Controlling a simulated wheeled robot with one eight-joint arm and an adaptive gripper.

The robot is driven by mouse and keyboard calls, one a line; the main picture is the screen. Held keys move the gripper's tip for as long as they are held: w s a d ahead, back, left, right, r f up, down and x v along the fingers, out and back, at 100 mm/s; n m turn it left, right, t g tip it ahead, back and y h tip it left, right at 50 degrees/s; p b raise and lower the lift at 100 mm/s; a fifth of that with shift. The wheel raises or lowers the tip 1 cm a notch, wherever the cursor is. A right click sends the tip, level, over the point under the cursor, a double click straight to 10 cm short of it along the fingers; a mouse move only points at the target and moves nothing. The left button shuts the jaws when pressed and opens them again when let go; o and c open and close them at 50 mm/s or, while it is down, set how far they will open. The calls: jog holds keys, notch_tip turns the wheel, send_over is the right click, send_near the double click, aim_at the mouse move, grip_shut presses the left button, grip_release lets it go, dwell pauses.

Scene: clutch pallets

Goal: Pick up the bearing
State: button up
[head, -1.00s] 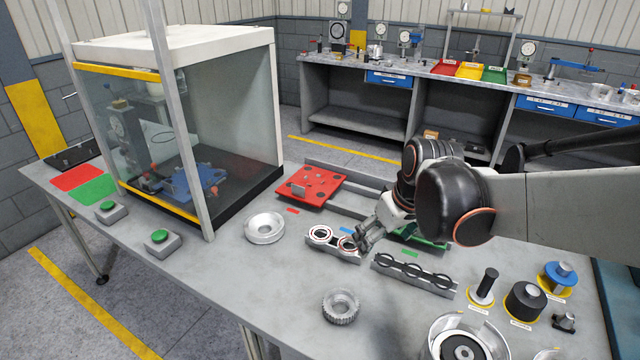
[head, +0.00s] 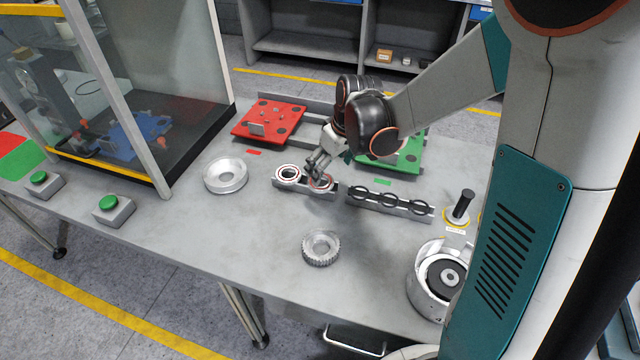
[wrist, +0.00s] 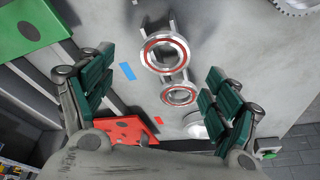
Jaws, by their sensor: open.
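Two bearings, metal rings with a red inner band, sit on a small grey rack (head: 306,187). In the head view the left bearing (head: 288,173) is clear, and the right bearing (head: 321,182) is partly covered by my gripper (head: 316,166). The wrist view shows a nearer, larger-looking bearing (wrist: 166,52) and a farther bearing (wrist: 180,94). My gripper (wrist: 160,78) is open, with its green-padded fingers wide apart and nothing between them. The bearings lie beyond the fingers, between them in the picture; I see no contact, and the exact gap is unclear.
A rack with black rings (head: 389,200) stands right of the bearing rack. A red pallet (head: 269,121) and a green pallet (head: 408,155) lie behind. A silver flanged ring (head: 226,175) is at left and a gear (head: 321,248) in front. The tabletop between them is bare.

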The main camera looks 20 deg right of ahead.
jog(key=b+x, duration=0.1)
jog(key=x, duration=0.2)
jog(key=b+x, duration=0.1)
jog(key=x, duration=0.1)
jog(key=shift+a+f+b, duration=0.3)
jog(key=shift+a, duration=0.1)
jog(key=shift+s+r, duration=0.1)
jog(key=c, duration=1.2)
